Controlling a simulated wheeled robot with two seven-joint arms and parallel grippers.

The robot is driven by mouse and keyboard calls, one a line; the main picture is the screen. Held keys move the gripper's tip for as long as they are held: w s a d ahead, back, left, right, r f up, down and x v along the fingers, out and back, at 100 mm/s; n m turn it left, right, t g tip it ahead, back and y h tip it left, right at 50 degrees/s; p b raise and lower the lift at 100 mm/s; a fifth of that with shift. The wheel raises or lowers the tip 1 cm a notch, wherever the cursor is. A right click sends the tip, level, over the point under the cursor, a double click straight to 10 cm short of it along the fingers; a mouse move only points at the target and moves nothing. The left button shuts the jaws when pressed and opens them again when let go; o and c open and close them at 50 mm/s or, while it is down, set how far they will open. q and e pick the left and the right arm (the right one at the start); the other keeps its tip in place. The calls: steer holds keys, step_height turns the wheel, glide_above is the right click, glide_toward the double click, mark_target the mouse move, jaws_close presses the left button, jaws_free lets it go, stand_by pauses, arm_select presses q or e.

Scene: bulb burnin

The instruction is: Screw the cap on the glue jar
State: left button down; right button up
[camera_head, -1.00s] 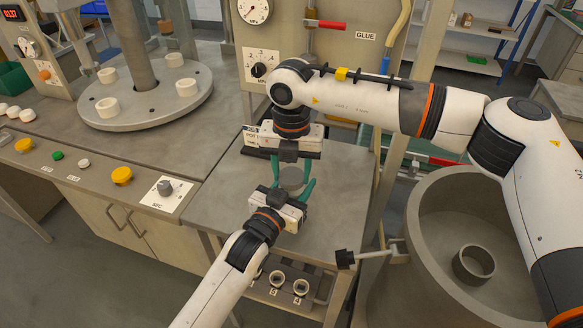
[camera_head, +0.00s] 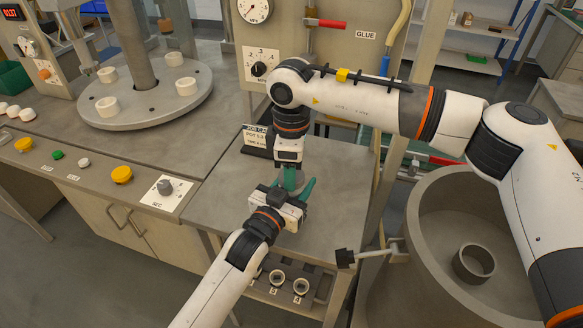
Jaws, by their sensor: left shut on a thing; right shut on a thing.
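My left gripper (camera_head: 293,193) reaches in from the lower left over the small bench. It is shut on the glue jar (camera_head: 299,186), whose greyish side shows only as a sliver between the green fingers. My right gripper (camera_head: 289,182) points straight down from above, directly over the jar. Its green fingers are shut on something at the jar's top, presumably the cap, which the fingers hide. I cannot tell how the cap sits on the jar.
A job card (camera_head: 255,140) stands at the bench's back left. The glue panel (camera_head: 340,65) rises behind. A rack of small cups (camera_head: 288,284) is below the front edge. A large grey drum (camera_head: 425,215) stands to the right. The bench top (camera_head: 225,190) is clear on the left.

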arm_select(q)
steer(key=shift+f, duration=0.1)
arm_select(e)
steer(key=o, duration=0.9)
steer(key=shift+r, duration=0.1)
arm_select(q)
steer(key=shift+s, duration=0.1)
arm_select(e)
steer(key=shift+s+r, duration=0.1)
steer(key=shift+r, duration=2.15)
steer(key=shift+c, duration=0.3)
